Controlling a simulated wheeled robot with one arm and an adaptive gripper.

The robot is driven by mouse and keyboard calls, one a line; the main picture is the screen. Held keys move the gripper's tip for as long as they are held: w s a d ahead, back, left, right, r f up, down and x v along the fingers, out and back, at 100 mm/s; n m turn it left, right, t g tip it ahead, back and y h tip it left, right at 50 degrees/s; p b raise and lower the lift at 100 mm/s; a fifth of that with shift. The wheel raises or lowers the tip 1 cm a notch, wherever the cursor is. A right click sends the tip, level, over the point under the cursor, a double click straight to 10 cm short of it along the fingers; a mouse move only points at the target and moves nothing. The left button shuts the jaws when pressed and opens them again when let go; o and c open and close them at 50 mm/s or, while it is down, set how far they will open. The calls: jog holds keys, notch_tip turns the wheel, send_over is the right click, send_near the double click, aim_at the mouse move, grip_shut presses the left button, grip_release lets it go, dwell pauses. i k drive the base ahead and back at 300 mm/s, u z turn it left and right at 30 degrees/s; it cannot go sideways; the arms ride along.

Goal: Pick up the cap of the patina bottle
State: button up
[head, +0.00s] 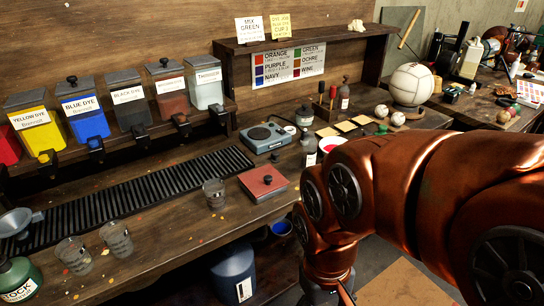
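Several small bottles stand on the bench, and their labels are too small to read, so I cannot tell which is the patina bottle. One is a dark bottle with a pale label (309,151), beside a white dish with red contents (331,144), close behind my arm. Another is a dark bottle with a pale label (344,97) near the back, by the shelf end. A squat grey jar with a dark top (304,114) stands between them. My copper-coloured arm fills the right and bends down past the bench's front edge. My gripper's fingers are below the picture.
A scale (268,137), a red-topped box (263,182), a black slatted mat (128,200) and glass cups (214,193) are on the bench. Dye bins (83,108) line the left back. A white ball (410,85) stands right. A blue container (233,272) is below.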

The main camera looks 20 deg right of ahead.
aim_at(275, 154)
jog(key=u, duration=0.3)
jog(key=i, duration=0.95)
jog(key=u, duration=0.35)
